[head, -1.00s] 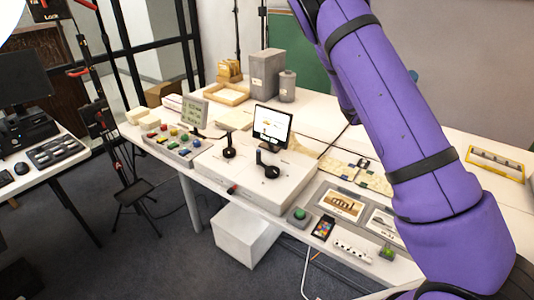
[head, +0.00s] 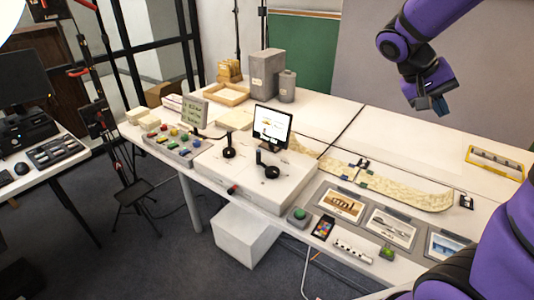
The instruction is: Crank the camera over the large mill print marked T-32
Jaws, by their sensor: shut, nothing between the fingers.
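My gripper (head: 432,105) is in the air at the upper right, pointing down and shut with nothing in it. It is well away from the two black cranks (head: 229,152) (head: 270,171) on the white control box (head: 245,178). A small monitor (head: 272,125) behind the cranks shows a picture too small to make out. Three framed prints lie at the table's front right: a brownish one (head: 343,204), a grey one (head: 391,228) and a bluish one (head: 449,245) partly cut off by my arm. No T-32 mark is readable, and I cannot pick out the camera.
A long cream strip (head: 410,190) lies behind the prints. A green button (head: 299,216), a phone-like device (head: 323,227) and a white ruler-like strip (head: 352,250) are near the front edge. The back right table is mostly clear.

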